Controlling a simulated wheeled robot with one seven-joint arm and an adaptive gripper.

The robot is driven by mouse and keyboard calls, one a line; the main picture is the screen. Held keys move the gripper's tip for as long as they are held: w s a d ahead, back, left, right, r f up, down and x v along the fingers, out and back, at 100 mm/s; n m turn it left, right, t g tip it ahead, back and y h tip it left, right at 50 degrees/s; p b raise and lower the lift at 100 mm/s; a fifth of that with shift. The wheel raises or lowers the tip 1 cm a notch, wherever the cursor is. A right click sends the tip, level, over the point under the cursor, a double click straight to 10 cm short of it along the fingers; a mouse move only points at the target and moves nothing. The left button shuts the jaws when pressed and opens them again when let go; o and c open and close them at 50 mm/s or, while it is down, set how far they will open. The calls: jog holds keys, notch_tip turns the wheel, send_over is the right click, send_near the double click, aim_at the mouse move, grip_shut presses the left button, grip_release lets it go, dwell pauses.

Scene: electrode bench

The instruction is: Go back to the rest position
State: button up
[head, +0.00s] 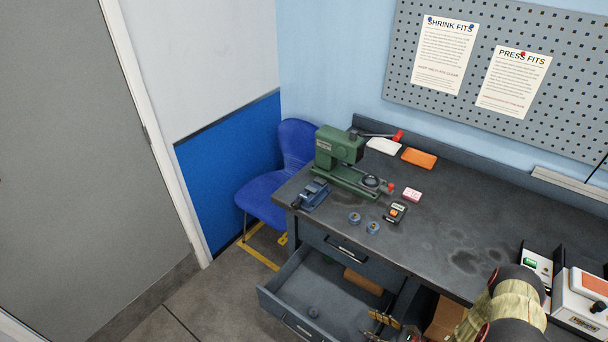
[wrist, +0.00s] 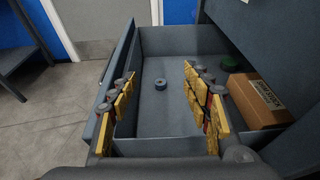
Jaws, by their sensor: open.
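My gripper (wrist: 160,112) is open, with its yellow-padded fingers spread left and right in the wrist view and nothing between them. In the head view my gripper (head: 385,320) shows partly at the bottom edge, beside the right side of an open drawer (head: 268,294). The drawer (wrist: 172,42) also fills the middle of the wrist view.
A cardboard box (wrist: 258,100) and a green round item (wrist: 218,90) lie at the drawer's right. The bench top (head: 440,240) above holds a green press (head: 340,160), a blue vise (head: 311,193) and a white unit (head: 580,305). A blue chair (head: 270,200) stands left.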

jog(key=s+a+r+n+g, duration=0.1)
jog(key=s+g, duration=0.1)
jog(key=s, duration=0.1)
jog(key=s+a+r+n+g+y, duration=0.1)
jog(key=s+a+g, duration=0.1)
jog(key=s, duration=0.1)
jog(key=s+a+r+n+g, duration=0.1)
jog(key=s+n+g, duration=0.1)
jog(key=s, duration=0.1)
jog(key=shift+s+a+r+y, duration=0.25)
jog(key=shift+s+r+y, duration=0.15)
jog(key=s+d+r+n+g+h+b, duration=0.25)
jog(key=r+n, duration=0.25)
jog(key=r, duration=0.4)
jog(key=s+d+r+n+g+h+b, duration=0.1)
jog(key=r+n+h, duration=0.35)
jog(key=r, duration=0.45)
jog(key=s+d+r+n+g+h+b, duration=0.1)
jog(key=d+r+n+g+h+b, duration=0.15)
jog(key=r+n, duration=0.5)
jog(key=s+a+r+n+t+h+b, duration=0.1)
jog(key=a+r+n+t+h+b, duration=0.1)
jog(key=r, duration=0.7)
jog(key=s+a+r+n+t+h+b, duration=0.2)
jog(key=a+r+t, duration=0.2)
jog(key=r, duration=0.5)
jog(key=t, duration=0.2)
jog(key=shift+s+a+t, duration=0.3)
jog(key=shift+a+t, duration=0.1)
jog(key=shift+c, duration=0.3)
